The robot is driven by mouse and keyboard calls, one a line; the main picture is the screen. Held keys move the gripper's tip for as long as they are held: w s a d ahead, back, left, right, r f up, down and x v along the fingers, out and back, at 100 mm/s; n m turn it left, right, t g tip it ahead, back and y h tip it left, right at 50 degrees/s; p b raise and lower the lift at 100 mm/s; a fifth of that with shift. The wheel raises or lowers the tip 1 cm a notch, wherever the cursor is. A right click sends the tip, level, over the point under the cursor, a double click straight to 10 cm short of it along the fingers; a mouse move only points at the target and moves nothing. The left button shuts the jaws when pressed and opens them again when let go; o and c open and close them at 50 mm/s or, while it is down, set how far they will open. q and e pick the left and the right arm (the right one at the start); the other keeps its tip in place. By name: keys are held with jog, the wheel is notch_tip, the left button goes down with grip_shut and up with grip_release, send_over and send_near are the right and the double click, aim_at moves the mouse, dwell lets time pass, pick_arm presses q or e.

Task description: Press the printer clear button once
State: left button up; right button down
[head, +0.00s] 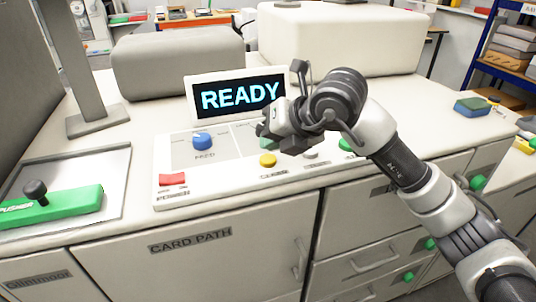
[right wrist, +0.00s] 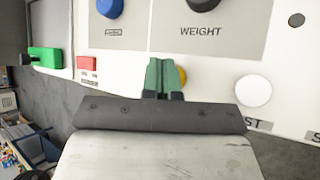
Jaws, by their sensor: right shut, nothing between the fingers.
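The printer's white control panel (head: 180,187) has a yellow button (head: 267,160) at its front edge; its small label is hard to read. A display (head: 241,96) behind it reads READY. My right gripper (head: 264,131) is shut and empty, above the panel close to the yellow button. In the right wrist view its green fingertips (right wrist: 164,74) overlap the yellow button (right wrist: 184,77), hiding its left part. I cannot tell whether they touch it. My left gripper is not in view.
On the panel are a blue knob (head: 202,140), a red switch (head: 172,179), a white button (head: 311,153) and a green button (head: 346,144). In the right wrist view a dark knob (right wrist: 203,4) sits above the WEIGHT label. A green pusher (head: 60,207) lies at left.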

aim_at(270, 157)
jog(key=shift+r, duration=0.1)
jog(key=shift+r+p, duration=1.35)
jog(key=shift+r, duration=1.1)
jog(key=shift+f, duration=0.1)
